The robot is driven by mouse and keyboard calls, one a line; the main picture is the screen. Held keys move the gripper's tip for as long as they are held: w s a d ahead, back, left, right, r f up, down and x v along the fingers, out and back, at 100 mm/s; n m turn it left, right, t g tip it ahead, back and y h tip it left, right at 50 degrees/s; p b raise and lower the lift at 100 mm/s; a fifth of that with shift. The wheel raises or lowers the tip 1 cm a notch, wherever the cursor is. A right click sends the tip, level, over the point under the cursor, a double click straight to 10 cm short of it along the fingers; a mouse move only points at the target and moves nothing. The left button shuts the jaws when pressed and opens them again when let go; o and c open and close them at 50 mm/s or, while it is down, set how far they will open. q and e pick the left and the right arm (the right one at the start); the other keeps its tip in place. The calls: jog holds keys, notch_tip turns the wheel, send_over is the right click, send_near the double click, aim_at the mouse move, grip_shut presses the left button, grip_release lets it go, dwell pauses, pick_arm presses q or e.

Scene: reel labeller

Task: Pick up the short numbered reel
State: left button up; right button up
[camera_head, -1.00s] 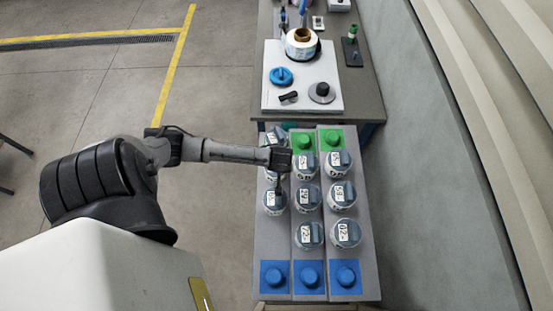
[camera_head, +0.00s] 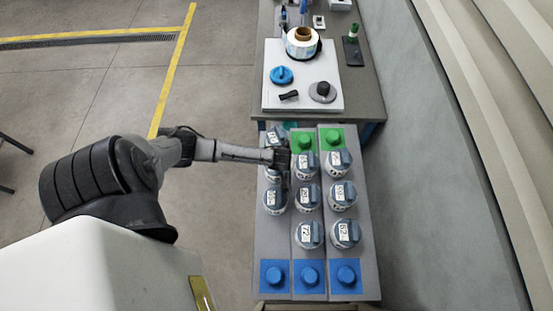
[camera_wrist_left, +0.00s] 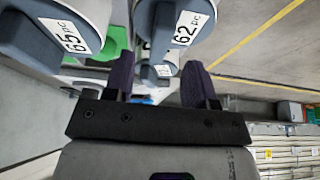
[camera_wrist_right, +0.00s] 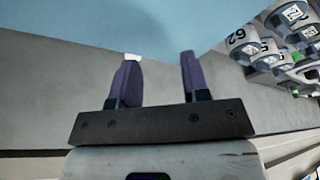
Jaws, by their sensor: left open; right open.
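Several white reels with blue-grey tops and numbered labels stand in three columns on a grey rack (camera_head: 325,262). In the head view the front reels of the middle column (camera_head: 310,235) and right column (camera_head: 345,234) read about 72 and 62. I cannot tell which reel is the short one. My left gripper (camera_head: 284,170) is open over the left and middle columns, partly hiding reels. My right gripper (camera_wrist_right: 156,72) is open and empty.
Blue knobbed blocks (camera_head: 311,274) line the rack's front end; green ones (camera_head: 306,141) stand at its far end. Beyond is a table with a white board (camera_head: 300,97), a label roll (camera_head: 301,45) and small parts.

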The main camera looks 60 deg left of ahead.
pick_arm(q)
jog(key=shift+x, duration=2.6)
jog(key=shift+c, duration=0.3)
grip_shut()
